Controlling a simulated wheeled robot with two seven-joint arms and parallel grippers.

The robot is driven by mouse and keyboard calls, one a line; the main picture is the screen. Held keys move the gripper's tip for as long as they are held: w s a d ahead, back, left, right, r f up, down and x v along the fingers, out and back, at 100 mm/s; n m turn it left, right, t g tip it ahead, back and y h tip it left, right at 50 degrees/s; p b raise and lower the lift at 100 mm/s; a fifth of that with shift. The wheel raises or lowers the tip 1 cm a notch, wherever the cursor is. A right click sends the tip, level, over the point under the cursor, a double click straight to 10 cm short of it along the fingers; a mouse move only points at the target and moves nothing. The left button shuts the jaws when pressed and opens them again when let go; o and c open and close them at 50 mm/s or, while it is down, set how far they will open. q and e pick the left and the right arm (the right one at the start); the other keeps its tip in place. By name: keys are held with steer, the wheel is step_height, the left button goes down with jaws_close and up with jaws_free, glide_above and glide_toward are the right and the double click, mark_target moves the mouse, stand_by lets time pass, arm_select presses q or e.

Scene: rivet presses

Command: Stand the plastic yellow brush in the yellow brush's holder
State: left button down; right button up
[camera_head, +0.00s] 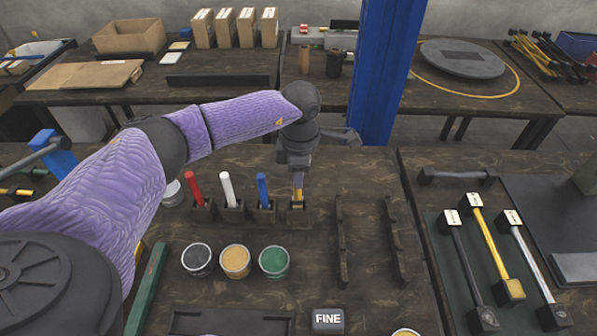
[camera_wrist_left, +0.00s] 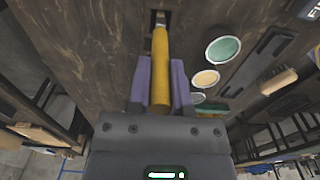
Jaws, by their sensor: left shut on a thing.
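The plastic yellow brush (camera_head: 298,194) is upright at the right end of the row of brush holders in the head view. My left gripper (camera_head: 298,178) is shut on it from above. In the left wrist view the yellow brush (camera_wrist_left: 160,55) runs between the two purple fingers of my left gripper (camera_wrist_left: 160,88), its far end towards a small dark holder. The yellow brush's holder (camera_head: 297,214) is a dark wooden block directly below the brush. Whether the brush's lower end is inside it or just above it, I cannot tell. My right gripper is out of view.
Red (camera_head: 194,187), white (camera_head: 227,188) and blue (camera_head: 262,189) brushes stand in neighbouring holders to the left. Paint cans, including a green one (camera_head: 273,261), stand in front. Dark racks (camera_head: 342,240) lie to the right. A blue post (camera_head: 385,70) rises behind.

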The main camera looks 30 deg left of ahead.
mark_target(297, 198)
arm_select(q)
steer(key=shift+f+b, duration=1.1)
steer(key=shift+f, duration=0.55)
steer(key=shift+c, duration=2.3)
jaws_free()
